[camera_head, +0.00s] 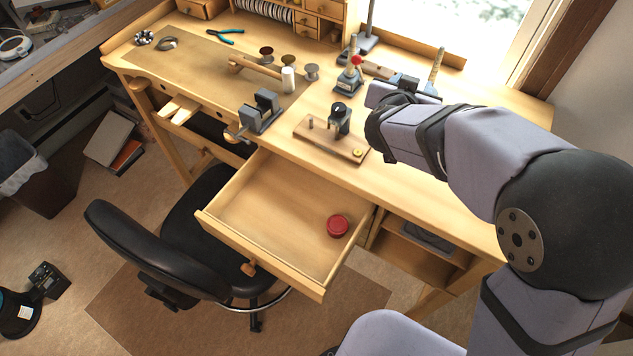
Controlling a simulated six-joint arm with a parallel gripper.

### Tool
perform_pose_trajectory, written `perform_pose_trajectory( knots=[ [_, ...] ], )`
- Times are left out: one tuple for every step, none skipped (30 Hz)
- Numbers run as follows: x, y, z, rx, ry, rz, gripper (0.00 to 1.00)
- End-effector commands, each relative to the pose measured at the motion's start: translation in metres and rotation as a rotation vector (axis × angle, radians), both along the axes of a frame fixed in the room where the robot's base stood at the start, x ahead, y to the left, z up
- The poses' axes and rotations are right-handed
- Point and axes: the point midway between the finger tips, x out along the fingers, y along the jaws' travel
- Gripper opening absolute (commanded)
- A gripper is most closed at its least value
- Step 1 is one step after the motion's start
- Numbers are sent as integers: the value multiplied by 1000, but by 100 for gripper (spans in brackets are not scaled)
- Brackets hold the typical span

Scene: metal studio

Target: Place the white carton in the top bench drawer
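The top bench drawer (262,203) is pulled out from the wooden bench, above the chair. It holds only a small round red container (337,225) near its right side; most of its floor is bare. I see no clear white carton. A small white upright object (288,79) stands on the bench among the tools, too small to tell whether it is the carton. My gripper (402,88) is over the right part of the bench, beyond the drawer. It is partly hidden by my own wrist, and I cannot tell whether it holds anything.
A wooden block with a dark post (338,140) and a grey vise (262,110) stand along the bench's front edge behind the drawer. A red-topped tool (350,76) stands left of my gripper. A black chair (155,245) sits left of the drawer. An open shelf (425,245) is right of it.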

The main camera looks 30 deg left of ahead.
Motion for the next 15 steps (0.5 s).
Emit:
perform_pose_trajectory(
  knots=[
    [0, 0, 15, 7, -4, 0, 21],
    [-2, 4, 16, 6, -3, 2, 21],
    [-7, 12, 14, 4, -1, 4, 21],
    [-11, 17, 15, 4, -1, 1, 21],
    [-15, 22, 17, 4, -1, -1, 21],
    [-22, 30, 19, 5, -1, -4, 21],
    [-28, 36, 21, 5, -2, -7, 21],
    [-34, 42, 23, 6, -2, -11, 21],
    [-46, 52, 25, 7, -2, -17, 21],
    [-56, 59, 26, 7, -1, -22, 21],
    [-66, 65, 28, 7, -1, -29, 21],
    [-80, 73, 29, 5, 0, -36, 21],
    [-91, 78, 30, 4, 0, -43, 21],
    [-103, 83, 30, 4, 0, -50, 21],
    [-118, 88, 30, 4, 0, -59, 21]
  ],
)
